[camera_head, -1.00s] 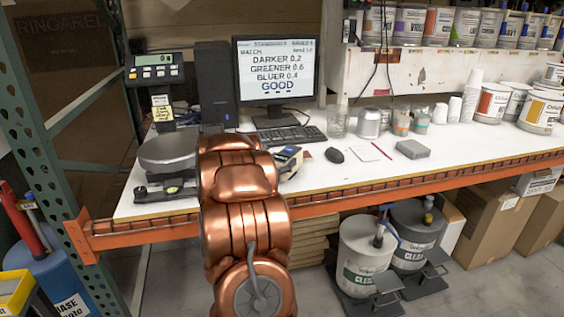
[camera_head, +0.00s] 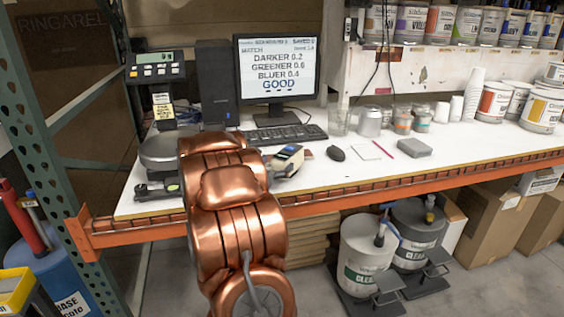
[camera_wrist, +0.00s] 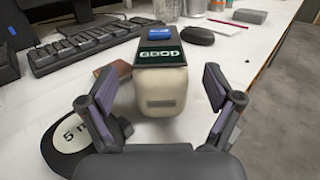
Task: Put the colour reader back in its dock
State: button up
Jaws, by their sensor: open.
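The colour reader (camera_head: 287,161) lies on the white bench, just right of my arm in the head view. In the wrist view the reader (camera_wrist: 161,85) is a cream, rounded body with a dark screen reading GOOD and a blue part at its far end. My gripper (camera_wrist: 159,85) is open, its two fingers on either side of the reader's near end with gaps showing, not closed on it.
A keyboard (camera_head: 287,135) and monitor (camera_head: 277,68) stand behind the reader. A dark mouse (camera_head: 336,153) lies to its right. The scale (camera_head: 166,150) stands left. The bench's front right is clear.

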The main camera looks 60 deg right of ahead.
jog(key=a+b, duration=0.1)
jog(key=a, duration=0.7)
jog(key=shift+w, duration=0.2)
jog(key=shift+f, duration=0.1)
